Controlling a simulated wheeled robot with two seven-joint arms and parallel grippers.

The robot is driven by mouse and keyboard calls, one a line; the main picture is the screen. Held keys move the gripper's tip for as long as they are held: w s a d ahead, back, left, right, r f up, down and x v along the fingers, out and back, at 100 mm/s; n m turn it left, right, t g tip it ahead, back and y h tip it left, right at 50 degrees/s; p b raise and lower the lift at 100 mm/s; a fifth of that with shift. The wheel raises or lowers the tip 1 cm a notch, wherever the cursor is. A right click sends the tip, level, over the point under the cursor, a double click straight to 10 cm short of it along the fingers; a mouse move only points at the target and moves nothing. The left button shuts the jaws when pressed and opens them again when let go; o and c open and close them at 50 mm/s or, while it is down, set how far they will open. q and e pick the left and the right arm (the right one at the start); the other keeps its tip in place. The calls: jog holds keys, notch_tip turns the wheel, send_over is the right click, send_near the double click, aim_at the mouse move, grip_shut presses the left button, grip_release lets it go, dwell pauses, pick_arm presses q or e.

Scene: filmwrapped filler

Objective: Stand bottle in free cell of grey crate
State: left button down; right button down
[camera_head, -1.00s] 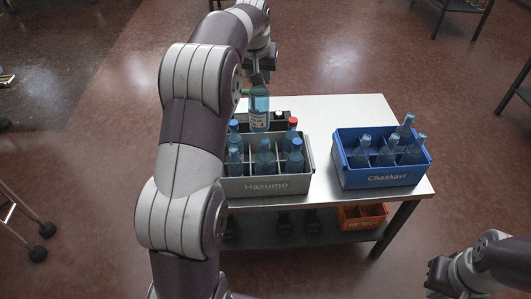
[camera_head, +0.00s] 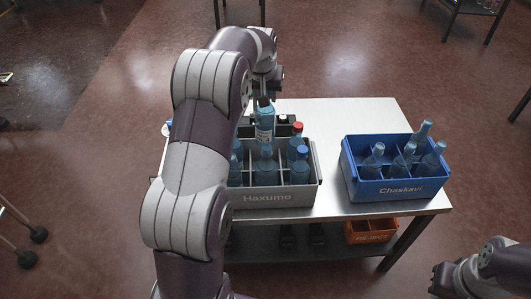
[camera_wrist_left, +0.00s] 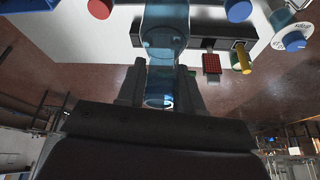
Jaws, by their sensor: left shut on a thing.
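A clear blue bottle with a pale label (camera_head: 264,132) is held upright by my left gripper (camera_head: 266,92), above the grey crate. The bottle (camera_wrist_left: 165,45) also shows in the left wrist view, between the fingers of my left gripper (camera_wrist_left: 160,92). My right gripper (camera_head: 440,279) is at the lower right, away from the table.
A blue crate (camera_head: 400,190), marked Chaskavi, with several bottles stands right of the grey crate. An orange bin (camera_head: 371,231) sits on the lower shelf. A dark box stands behind the grey crate. The white tabletop (camera_head: 350,115) is clear at the back.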

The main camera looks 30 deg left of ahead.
aim_at(264, 119)
pick_arm(q)
notch_tip(264, 119, down, 14)
jog(key=shift+r+b, duration=0.15)
jog(key=shift+b, duration=0.45)
jog(key=shift+s, duration=0.1)
jog(key=c, duration=0.7)
grip_release()
jog(key=shift+r, duration=0.1)
jog(key=p+v, duration=0.1)
jog(key=v, duration=1)
jog(key=shift+s+d+r, duration=0.1)
jog(key=shift+d+r, duration=0.05)
jog(key=shift+r, duration=0.1)
jog(key=s+d+f+m+g, duration=0.1)
jog(key=s+d+f, duration=0.1)
jog(key=s+d, duration=0.3)
jog(key=s+d+f+m+g+h, duration=0.1)
jog(key=s+d, duration=0.4)
jog(key=s, duration=0.6)
jog(key=s+d+f+m+g, duration=0.1)
jog(key=s+d+f+m, duration=0.1)
jog(key=s+d, duration=0.3)
jog(key=shift+s+d+f+h, duration=0.1)
jog(key=shift+s+f+h, duration=0.1)
jog(key=shift+s, duration=0.55)
jog(key=shift+s+d+f+h, duration=0.1)
jog(key=shift+s+f, duration=0.1)
jog(key=shift+s, duration=0.5)
